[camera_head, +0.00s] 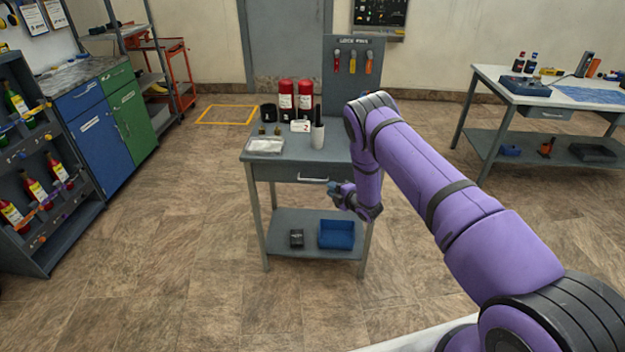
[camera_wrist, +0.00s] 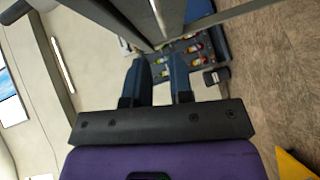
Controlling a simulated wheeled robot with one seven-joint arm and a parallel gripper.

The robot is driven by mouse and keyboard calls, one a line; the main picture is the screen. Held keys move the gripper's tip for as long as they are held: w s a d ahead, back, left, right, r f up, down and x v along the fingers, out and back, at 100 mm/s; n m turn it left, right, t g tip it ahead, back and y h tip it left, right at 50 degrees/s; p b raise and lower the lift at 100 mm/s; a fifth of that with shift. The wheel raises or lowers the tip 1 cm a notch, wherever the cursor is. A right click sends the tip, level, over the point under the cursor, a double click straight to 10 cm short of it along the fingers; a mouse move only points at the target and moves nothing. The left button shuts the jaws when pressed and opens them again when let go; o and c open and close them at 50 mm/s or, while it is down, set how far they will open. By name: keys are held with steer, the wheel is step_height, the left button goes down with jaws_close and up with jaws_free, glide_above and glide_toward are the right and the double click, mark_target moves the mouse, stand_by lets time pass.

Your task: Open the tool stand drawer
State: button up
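The tool stand (camera_head: 258,158) is a grey table in the middle of the head view, with a pegboard at its back. Its drawer (camera_head: 288,174) sits under the top and looks closed, with a pale bar handle (camera_head: 313,180). My gripper (camera_head: 336,192) is at the right part of the drawer front, just below and right of the handle; contact cannot be told. In the wrist view my gripper (camera_wrist: 158,75) has two dark fingers apart, with nothing visible between them. A thin bright bar (camera_wrist: 157,16) lies beyond the fingertips, possibly the handle. My arm hides the stand's right side.
A bottle rack (camera_head: 40,180) stands left, a workbench (camera_head: 550,95) right. The floor in front is clear.

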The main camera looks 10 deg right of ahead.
steer(key=x, duration=1)
steer(key=shift+w+a+f, duration=0.15)
steer(key=shift+w+a, duration=0.1)
steer(key=shift+a, duration=0.05)
steer(key=shift+c, duration=0.5)
jaws_close()
